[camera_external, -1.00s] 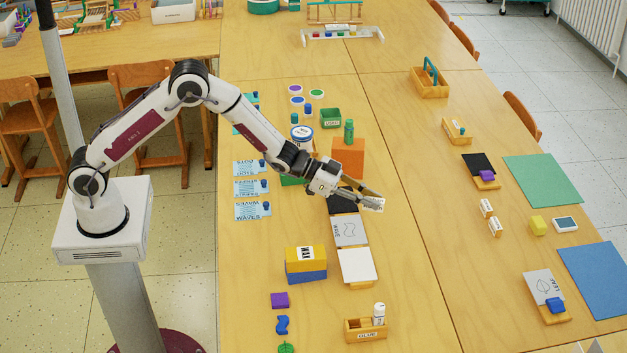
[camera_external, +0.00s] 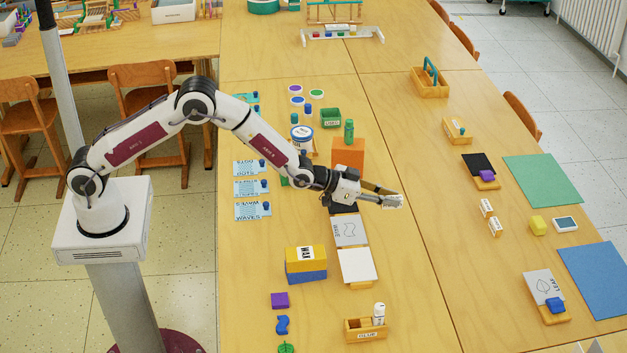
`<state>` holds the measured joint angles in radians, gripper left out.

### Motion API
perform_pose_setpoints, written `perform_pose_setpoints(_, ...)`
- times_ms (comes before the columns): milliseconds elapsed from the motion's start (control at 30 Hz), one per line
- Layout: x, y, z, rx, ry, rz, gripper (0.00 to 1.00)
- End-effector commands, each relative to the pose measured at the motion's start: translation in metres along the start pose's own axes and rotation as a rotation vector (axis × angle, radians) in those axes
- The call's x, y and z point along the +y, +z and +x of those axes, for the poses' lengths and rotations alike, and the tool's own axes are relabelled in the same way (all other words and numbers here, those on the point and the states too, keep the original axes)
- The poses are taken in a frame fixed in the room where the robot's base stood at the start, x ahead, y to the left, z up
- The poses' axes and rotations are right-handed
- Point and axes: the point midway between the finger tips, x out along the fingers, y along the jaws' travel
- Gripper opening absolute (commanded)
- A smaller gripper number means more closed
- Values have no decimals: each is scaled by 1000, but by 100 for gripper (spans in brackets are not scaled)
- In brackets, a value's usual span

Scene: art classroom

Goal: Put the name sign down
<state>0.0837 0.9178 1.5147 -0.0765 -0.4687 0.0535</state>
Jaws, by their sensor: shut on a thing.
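My gripper (camera_external: 388,195) is shut on a small white name sign (camera_external: 394,202), held at its fingertips over the middle of the long table. The fingers point to the right and partly hide the sign. I cannot read its lettering, and its exact height above the table is hard to tell. Two similar small white signs with wooden parts stand on the right half of the table, one farther back (camera_external: 486,207) and one just in front of it (camera_external: 495,227).
Near those signs are a yellow block (camera_external: 538,226), a green sheet (camera_external: 543,181), a black card with a purple block (camera_external: 487,179) and a blue sheet (camera_external: 598,279). An orange block (camera_external: 348,152) stands behind my gripper. Bare wood (camera_external: 440,250) lies between the gripper and the two signs.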

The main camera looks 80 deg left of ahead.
Motion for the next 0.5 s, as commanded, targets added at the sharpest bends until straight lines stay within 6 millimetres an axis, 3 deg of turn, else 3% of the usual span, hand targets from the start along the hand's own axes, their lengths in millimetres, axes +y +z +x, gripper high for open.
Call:
perform_pose_setpoints(300, 6, 2, 8, 0, -45, -18, 0)
perform_pose_setpoints(500, 4, 29, 19, -2, -44, -18, 0)
